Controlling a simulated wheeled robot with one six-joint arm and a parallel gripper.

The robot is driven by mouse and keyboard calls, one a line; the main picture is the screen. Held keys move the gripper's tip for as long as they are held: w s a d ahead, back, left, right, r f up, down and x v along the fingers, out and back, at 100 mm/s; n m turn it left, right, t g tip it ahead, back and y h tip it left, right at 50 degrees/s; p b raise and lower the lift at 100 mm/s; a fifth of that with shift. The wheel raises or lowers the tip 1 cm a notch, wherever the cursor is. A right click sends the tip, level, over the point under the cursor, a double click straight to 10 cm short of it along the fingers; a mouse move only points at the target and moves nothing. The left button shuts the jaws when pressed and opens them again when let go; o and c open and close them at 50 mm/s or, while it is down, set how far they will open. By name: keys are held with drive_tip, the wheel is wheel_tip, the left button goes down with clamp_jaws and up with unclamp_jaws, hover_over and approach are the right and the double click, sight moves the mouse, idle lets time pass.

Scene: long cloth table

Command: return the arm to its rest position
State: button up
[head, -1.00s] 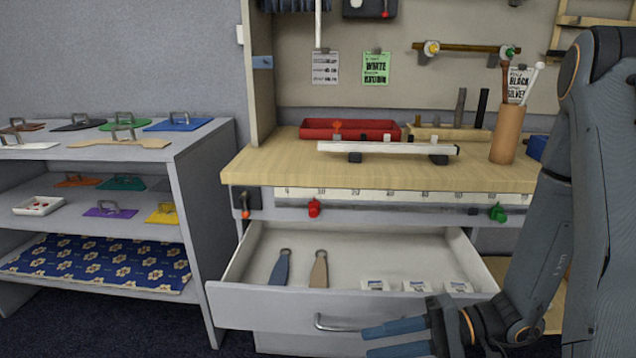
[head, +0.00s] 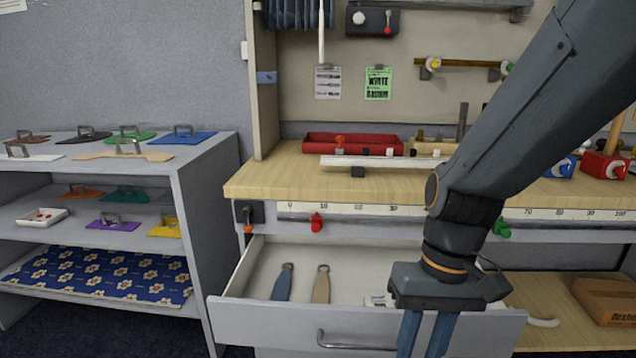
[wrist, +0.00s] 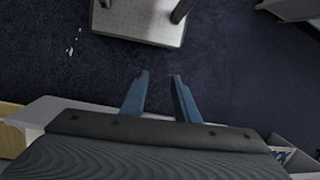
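My gripper (head: 424,338) hangs downward in the head view, at the front right of the open drawer (head: 270,320). Its two blue-grey fingers are apart with nothing between them. In the wrist view my gripper (wrist: 160,76) also shows an empty gap, with dark carpet beyond. My arm slants down from the upper right and hides part of the workbench and drawer. In the drawer lie a blue tool (head: 283,282) and a tan tool (head: 321,285), with white labels partly hidden behind the gripper.
The wooden bench top (head: 270,182) holds a red tray (head: 350,145), a white bar (head: 385,162), a blue box and a red box (head: 604,166). A grey shelf unit (head: 205,160) stands left. A cardboard box (head: 608,300) sits on a lower shelf at right. Dark carpet lies in front.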

drive_tip(key=d+r+t+h+p, duration=0.1)
drive_tip(key=d+r+p, duration=0.3)
drive_tip(key=r+p, duration=0.4)
drive_tip(key=p, duration=0.4)
drive_tip(key=shift+w+d+r+m+t+h, duration=0.15)
drive_tip(key=shift+r+m+t+h, duration=0.15)
drive_tip(key=shift+r+m+t, duration=0.1)
